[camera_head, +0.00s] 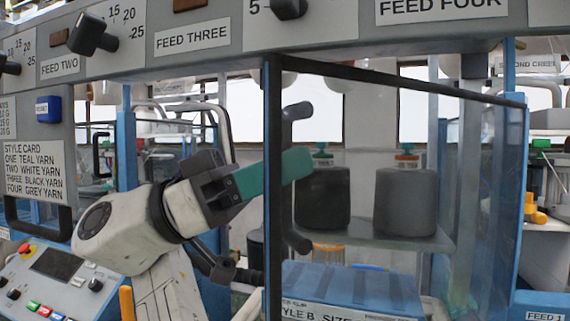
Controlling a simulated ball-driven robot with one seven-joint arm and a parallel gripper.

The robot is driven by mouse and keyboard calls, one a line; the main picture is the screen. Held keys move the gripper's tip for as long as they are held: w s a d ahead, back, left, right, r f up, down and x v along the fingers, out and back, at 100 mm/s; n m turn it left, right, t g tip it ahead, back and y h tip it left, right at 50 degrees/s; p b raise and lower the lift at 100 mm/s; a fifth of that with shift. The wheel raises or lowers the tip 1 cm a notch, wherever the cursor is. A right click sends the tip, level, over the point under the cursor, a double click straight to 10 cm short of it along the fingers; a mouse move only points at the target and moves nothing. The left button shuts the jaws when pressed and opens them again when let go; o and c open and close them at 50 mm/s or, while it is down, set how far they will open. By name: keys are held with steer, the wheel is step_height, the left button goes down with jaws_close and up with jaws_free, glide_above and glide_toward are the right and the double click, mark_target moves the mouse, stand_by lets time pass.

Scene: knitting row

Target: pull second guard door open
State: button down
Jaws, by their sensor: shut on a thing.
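The clear guard door (400,82) has a black frame and fills the middle right of the view. Its frame slants from the upper left, nearer me, to a blue post at the right, so it appears to stand at an angle to the machine front. A black vertical bar handle (290,205) is at its left edge. My gripper (275,174), with teal fingers, reaches in from the left and is shut on the handle at mid height. The fingers hide part of the handle and edge.
Black (323,197) and grey (405,202) yarn cones stand on a shelf behind the clear panel. A blue box (350,285) is below them. The control panel (55,275) is at lower left, and an overhead beam with knobs (92,35) crosses above.

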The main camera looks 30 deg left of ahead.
steer(key=shift+w+f, duration=0.1)
steer(key=c, duration=1.1)
jaws_free()
steer(key=shift+d, duration=0.1)
steer(key=shift+c, duration=0.2)
steer(key=shift+o, duration=0.2)
